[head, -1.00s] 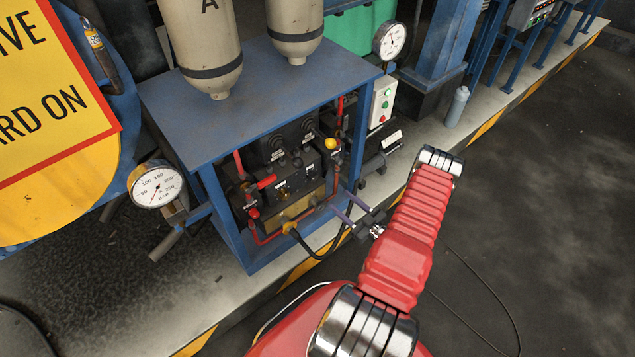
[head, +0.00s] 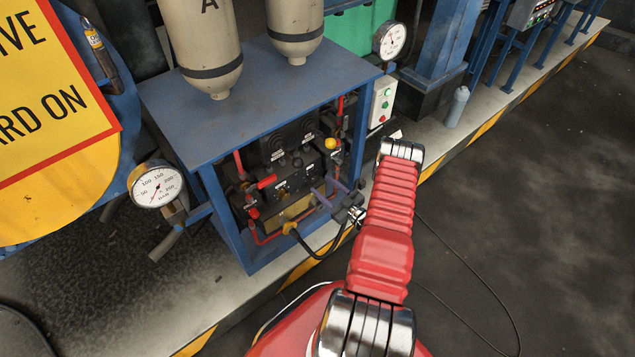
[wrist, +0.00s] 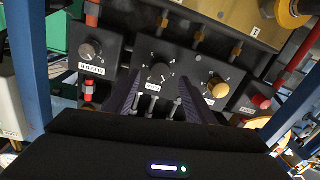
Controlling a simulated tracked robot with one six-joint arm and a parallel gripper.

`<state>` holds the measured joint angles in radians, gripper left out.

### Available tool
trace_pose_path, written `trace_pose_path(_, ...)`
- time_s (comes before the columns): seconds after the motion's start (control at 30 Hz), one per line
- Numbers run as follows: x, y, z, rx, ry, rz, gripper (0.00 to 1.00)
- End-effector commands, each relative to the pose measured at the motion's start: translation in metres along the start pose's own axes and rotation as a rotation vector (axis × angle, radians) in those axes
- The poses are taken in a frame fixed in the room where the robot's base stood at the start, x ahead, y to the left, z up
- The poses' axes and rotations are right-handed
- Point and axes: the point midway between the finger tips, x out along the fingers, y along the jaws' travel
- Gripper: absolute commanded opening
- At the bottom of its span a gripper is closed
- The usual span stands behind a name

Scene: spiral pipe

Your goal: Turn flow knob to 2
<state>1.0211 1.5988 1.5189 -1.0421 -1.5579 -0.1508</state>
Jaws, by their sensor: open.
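The control panel (head: 290,186) sits inside the blue frame under the tanks in the head view. In the wrist view it shows upside down, with a middle black knob (wrist: 160,72), another black knob (wrist: 90,51) to its left and a brass knob (wrist: 217,88) to its right. The middle knob's label may read FLOW, but it is too small to be sure; its number marks are not readable. My gripper (wrist: 163,84) is open, its two dark fingers on either side of the middle knob in the picture. Contact cannot be told. In the head view my gripper (head: 322,188) reaches in at the panel's right side.
A red knob (wrist: 260,101) sits right of the brass one. Blue frame posts (head: 223,222) and the blue top (head: 260,98) enclose the panel. A round gauge (head: 157,186) stands at left. A black hose (head: 322,258) hangs in front, below my gripper.

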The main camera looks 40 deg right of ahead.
Motion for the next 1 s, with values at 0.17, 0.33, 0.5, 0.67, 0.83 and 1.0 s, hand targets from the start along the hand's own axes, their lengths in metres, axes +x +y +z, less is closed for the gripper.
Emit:
trace_pose_path(0.17,0.025,-0.001,0.000,-0.002,0.002,-0.002,0.50)
trace_pose_path(0.33,0.036,-0.001,0.000,-0.001,0.000,-0.001,0.50)
trace_pose_path(0.5,0.038,0.000,0.000,0.000,0.000,0.000,0.50)
trace_pose_path(0.67,0.038,0.000,0.000,0.000,0.001,0.000,0.48)
trace_pose_path(0.83,0.037,0.000,0.000,0.000,0.001,0.000,0.36)
trace_pose_path(1.0,0.037,0.000,0.000,0.000,0.001,0.000,0.24)
